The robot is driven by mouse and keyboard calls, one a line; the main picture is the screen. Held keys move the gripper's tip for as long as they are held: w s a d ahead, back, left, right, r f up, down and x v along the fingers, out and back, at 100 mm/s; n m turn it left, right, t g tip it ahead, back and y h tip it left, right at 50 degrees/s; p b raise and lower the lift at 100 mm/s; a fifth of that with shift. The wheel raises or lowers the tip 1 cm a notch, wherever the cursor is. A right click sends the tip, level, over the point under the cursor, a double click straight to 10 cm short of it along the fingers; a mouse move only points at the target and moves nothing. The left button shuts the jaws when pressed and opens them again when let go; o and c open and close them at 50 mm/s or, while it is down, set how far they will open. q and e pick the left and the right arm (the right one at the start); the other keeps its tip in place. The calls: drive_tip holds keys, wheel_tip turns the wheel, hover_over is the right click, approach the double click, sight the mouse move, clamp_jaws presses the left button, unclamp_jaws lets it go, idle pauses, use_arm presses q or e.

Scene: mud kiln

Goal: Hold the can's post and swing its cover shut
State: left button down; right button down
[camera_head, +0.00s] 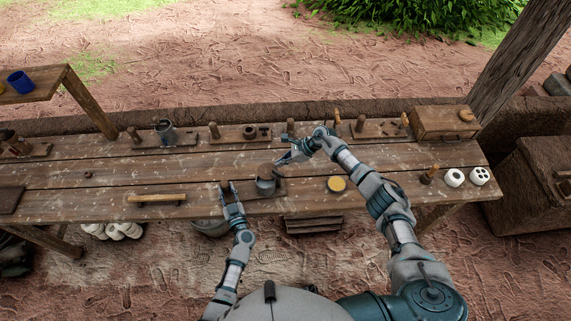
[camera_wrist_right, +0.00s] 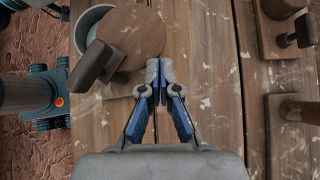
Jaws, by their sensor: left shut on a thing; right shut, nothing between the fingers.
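The grey can (camera_head: 266,187) stands on a small wooden base on the bench; it also shows in the right wrist view (camera_wrist_right: 83,27). Its round brown cover (camera_wrist_right: 138,34) lies partly across the top, off to the right, leaving a crescent of the opening bare at left. A dark wooden piece (camera_wrist_right: 91,66) sticks up at the cover's near left edge. My left gripper (camera_head: 229,189) is shut on a brown post (camera_head: 224,184), left of the can. My right gripper (camera_wrist_right: 157,66) is shut and empty, just near the cover's edge; contact is unclear. It is right of the can in the head view (camera_head: 284,160).
Wooden fixtures with pegs (camera_head: 248,133) line the bench's back edge. A wooden box (camera_head: 443,123) is at the back right. A yellow-topped disc (camera_head: 336,184) and white cylinders (camera_head: 454,177) lie to the right. A wooden bar (camera_head: 157,198) lies at left.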

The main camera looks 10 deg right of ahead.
sight(265, 165)
drive_tip(key=shift+w+a, duration=0.25)
drive_tip(key=shift+a, duration=0.3)
drive_tip(key=shift+w+a, duration=0.25)
drive_tip(key=shift+a, duration=0.3)
drive_tip(key=shift+w+a, duration=0.1)
drive_tip(key=shift+a, duration=0.95)
drive_tip(key=shift+a+n+g, duration=0.5)
drive_tip(key=shift+a+n, duration=0.15)
drive_tip(key=shift+n, duration=0.05)
drive_tip(key=shift+s+a, duration=0.2)
drive_tip(key=shift+a, duration=0.2)
drive_tip(key=shift+s, duration=0.1)
